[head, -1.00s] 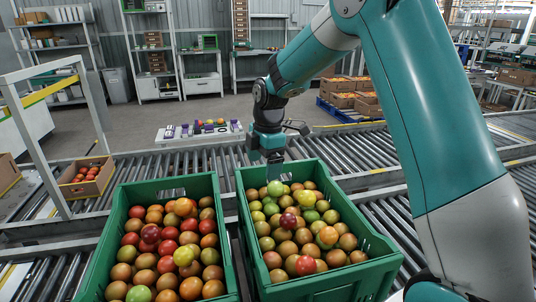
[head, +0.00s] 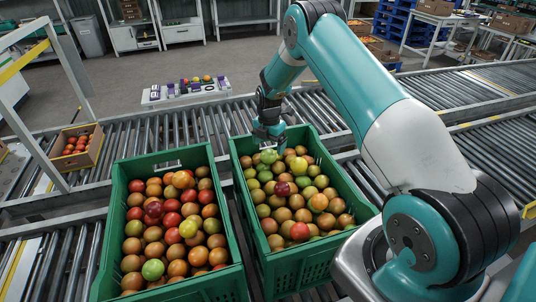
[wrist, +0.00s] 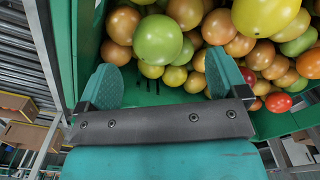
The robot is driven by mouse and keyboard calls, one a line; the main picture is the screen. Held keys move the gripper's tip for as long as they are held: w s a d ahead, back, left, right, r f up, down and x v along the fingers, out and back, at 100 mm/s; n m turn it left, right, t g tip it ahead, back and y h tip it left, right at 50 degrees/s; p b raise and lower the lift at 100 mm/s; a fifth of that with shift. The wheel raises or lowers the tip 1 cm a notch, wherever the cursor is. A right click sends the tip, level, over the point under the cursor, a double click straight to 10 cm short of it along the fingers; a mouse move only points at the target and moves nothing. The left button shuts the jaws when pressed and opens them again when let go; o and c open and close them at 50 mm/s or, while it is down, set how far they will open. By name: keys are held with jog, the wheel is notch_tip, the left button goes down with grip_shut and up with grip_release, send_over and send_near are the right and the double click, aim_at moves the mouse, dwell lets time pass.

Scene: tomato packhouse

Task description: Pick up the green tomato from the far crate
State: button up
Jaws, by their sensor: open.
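Two green crates stand side by side, both full of mixed tomatoes. The right crate (head: 345,185) has my gripper (head: 269,143) at its back end, pointing down. A light green tomato (head: 269,156) lies at the back of this crate, just below my gripper. In the wrist view the green tomato (wrist: 157,40) sits ahead of and between the two spread fingers (wrist: 162,62). No tomato is held. I cannot tell how large the gap to the tomato is. A large yellow tomato (wrist: 265,12) lies to its right in the wrist view.
The left crate (head: 228,225) is beside the right one. Roller conveyors (head: 195,125) run behind them. A cardboard box of red tomatoes (head: 75,147) stands at the left. A small white tray with several items (head: 152,97) is behind the conveyor. The crate's back wall is close to my gripper.

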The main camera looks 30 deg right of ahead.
aim_at(268, 151)
jog(key=shift+a+f+p, duration=0.15)
jog(key=shift+f+p, duration=0.75)
jog(key=shift+f, duration=2)
jog(key=c, duration=0.8)
